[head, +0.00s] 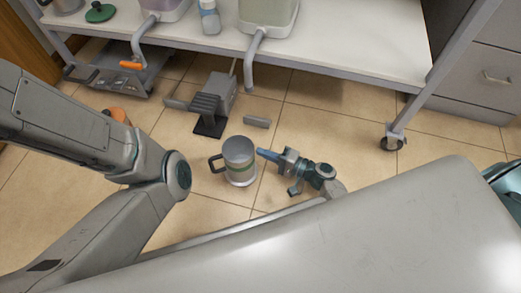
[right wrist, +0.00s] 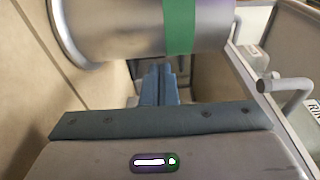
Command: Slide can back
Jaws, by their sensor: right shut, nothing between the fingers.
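The can (head: 238,160) is a grey metal cylinder with a green band and a dark handle on its left. It stands upright in the middle of the head view. My right gripper (head: 261,153) is at the can's right side, its blue fingertips pointing at it. In the right wrist view the shut, empty fingers (right wrist: 158,80) point toward the can (right wrist: 120,28), which fills the top of the picture. I cannot tell whether the fingertips touch it. My left arm shows at the left, but its gripper is out of view.
A white wheeled table (head: 345,50) at the back carries clear containers with bent grey spouts (head: 250,65). A grey stand with a dark ribbed part (head: 208,108) is behind the can. A grey drawer cabinet (head: 485,85) is at right. Tiled floor shows around the can.

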